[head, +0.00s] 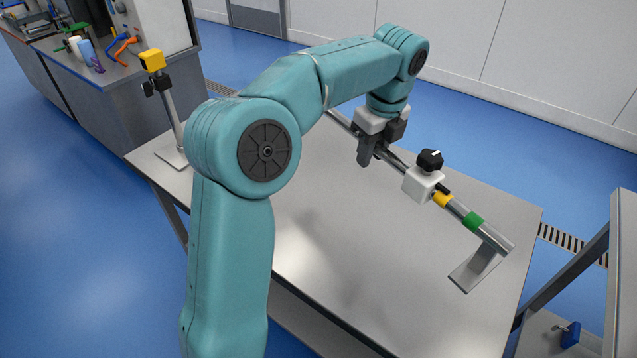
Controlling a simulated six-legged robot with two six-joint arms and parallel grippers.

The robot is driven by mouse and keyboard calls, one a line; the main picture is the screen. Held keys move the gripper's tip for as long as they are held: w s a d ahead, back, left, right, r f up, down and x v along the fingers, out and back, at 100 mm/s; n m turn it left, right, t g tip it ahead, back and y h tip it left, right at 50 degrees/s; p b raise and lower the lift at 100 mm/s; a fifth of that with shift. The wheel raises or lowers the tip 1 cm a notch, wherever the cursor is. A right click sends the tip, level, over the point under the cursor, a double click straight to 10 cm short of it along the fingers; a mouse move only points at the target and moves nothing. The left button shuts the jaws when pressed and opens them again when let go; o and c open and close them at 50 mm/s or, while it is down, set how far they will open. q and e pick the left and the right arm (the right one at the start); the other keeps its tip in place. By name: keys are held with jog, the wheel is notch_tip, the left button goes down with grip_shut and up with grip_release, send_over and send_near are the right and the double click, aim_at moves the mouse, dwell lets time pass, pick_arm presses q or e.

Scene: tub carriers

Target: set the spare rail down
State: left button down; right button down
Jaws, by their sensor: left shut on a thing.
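A long metal rail (402,168) runs diagonally over the grey table (340,250), from behind my gripper to the table's right side. It carries a white block (423,183) with a black knob (430,159), then a yellow band (441,199) and a green band (473,220). My left gripper (378,152) is shut on the rail, to the left of the block. At the rail's right end is a grey bracket (478,268) with a flat foot; I cannot tell whether the rail rests on it. The rail's far end is partly hidden by my arm. My right gripper is out of view.
A post with a yellow top (152,60) stands at the table's left corner. A bench (110,95) with bottles and orange tools is at the upper left. Another grey structure (622,270) is at the right edge. The front middle of the table is clear.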

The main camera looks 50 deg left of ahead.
pick_arm(q)
jog(key=shift+s+a, duration=0.15)
jog(key=shift+a, duration=0.25)
jog(key=shift+a+f+m, duration=0.1)
jog(key=shift+f+m, duration=0.25)
jog(key=shift+m, duration=0.05)
notch_tip(320, 180, down, 19)
jog(key=b, duration=0.3)
jog(key=c, duration=0.8)
grip_release()
jog(key=shift+r, duration=0.1)
